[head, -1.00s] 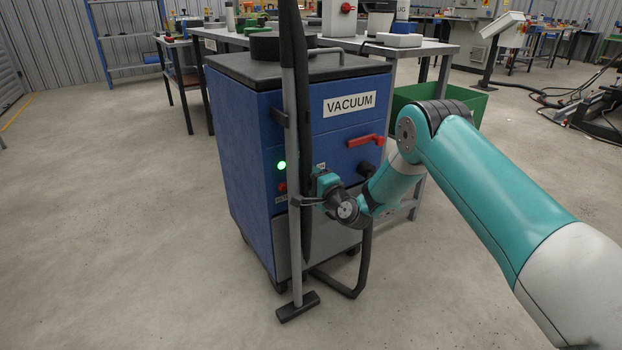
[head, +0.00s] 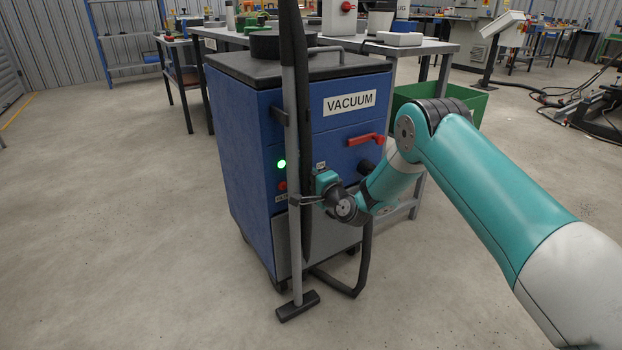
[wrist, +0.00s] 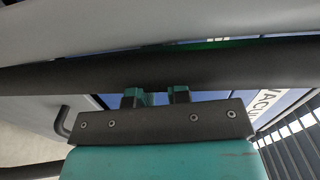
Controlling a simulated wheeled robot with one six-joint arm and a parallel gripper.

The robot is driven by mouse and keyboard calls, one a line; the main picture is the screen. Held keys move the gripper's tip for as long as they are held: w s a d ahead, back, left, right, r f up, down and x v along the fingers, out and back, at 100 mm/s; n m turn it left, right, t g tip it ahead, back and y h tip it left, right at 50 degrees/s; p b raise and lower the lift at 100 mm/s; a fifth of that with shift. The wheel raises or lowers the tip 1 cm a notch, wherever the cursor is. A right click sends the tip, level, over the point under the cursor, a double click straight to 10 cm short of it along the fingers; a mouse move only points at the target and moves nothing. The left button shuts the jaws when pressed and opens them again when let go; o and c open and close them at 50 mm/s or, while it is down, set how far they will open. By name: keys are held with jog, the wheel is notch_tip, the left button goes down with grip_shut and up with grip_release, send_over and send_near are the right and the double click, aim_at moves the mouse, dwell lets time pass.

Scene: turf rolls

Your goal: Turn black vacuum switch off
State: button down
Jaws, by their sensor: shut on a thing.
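The blue vacuum cabinet (head: 237,165) carries a VACUUM label (head: 349,103). Its green lamp (head: 281,164) is lit, with a red button (head: 282,186) below it. My gripper (head: 318,188) is at the front panel, just right of the upright pole. In the wrist view its two fingers (wrist: 156,97) stand a little apart and run behind a black hose (wrist: 200,66). The black switch is hidden behind my gripper and the hose; the shut fingers appear to be on it, but the contact itself is out of sight.
A grey pole (head: 295,240) with a floor nozzle and hose stands right against the gripper. A red lever (head: 365,140) and a black port sit to the right on the cabinet. A workbench (head: 425,47) and a green bin (head: 470,105) stand behind. Floor at left is clear.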

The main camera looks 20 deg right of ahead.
jog(key=shift+f+n+b, duration=0.1)
jog(key=shift+n+b, duration=5.85)
jog(key=shift+n, duration=2.65)
jog(key=c, duration=1.1)
grip_release()
jog(key=shift+s, duration=0.1)
